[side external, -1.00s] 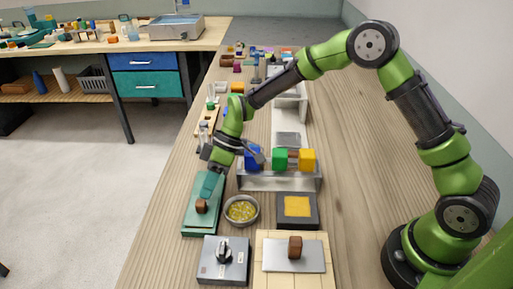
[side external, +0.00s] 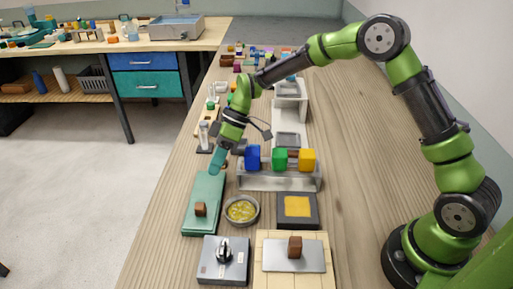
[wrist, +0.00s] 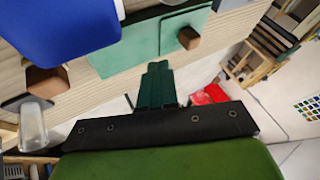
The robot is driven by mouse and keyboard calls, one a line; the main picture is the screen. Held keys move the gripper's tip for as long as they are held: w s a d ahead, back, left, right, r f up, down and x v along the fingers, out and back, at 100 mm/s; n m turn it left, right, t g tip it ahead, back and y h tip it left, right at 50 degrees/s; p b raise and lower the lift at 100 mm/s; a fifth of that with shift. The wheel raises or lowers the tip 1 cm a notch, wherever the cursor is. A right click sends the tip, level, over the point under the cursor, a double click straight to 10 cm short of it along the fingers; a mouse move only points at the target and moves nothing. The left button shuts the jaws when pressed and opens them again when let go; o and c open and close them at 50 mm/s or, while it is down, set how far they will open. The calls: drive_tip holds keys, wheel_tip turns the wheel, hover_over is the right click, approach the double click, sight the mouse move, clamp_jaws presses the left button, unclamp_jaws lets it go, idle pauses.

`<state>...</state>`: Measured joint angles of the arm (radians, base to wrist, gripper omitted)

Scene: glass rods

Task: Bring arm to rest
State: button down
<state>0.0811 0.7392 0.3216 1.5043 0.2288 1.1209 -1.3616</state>
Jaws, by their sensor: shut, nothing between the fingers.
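My gripper (side external: 218,161) hangs in the air near the far end of a green board (side external: 203,216) with a brown knob (side external: 200,209). It holds nothing. In the wrist view the green fingers of my gripper (wrist: 158,75) are together, with the board (wrist: 120,60) and its knob (wrist: 188,38) beyond them. A clear glass cylinder (wrist: 33,125) shows at the left of the wrist view.
A grey rack (side external: 270,182) bears blue (side external: 252,158), green (side external: 280,160) and yellow (side external: 307,160) blocks, right of my gripper. A metal bowl (side external: 241,211) with yellow contents, a knob box (side external: 222,262) and a wooden board (side external: 265,281) stand nearer.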

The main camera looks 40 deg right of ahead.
drive_tip(key=s+d+r+m+t+h, duration=0.2)
drive_tip(key=s+d+r+m, duration=0.1)
drive_tip(key=s+d+r, duration=0.3)
drive_tip(key=s+d+r+m+t+h, duration=0.2)
drive_tip(key=s+d+r+m, duration=0.15)
drive_tip(key=r, duration=0.55)
drive_tip(key=s+d+r+m+t, duration=0.1)
drive_tip(key=s+d+m+t, duration=0.1)
drive_tip(key=s, duration=0.5)
drive_tip(key=s+d+m+t+h, duration=0.1)
drive_tip(key=s+d+m+t, duration=0.1)
drive_tip(key=s+m, duration=0.3)
drive_tip(key=shift+s+d+r+m, duration=0.35)
drive_tip(key=shift+s+d+r, duration=0.05)
drive_tip(key=shift+s+d, duration=0.55)
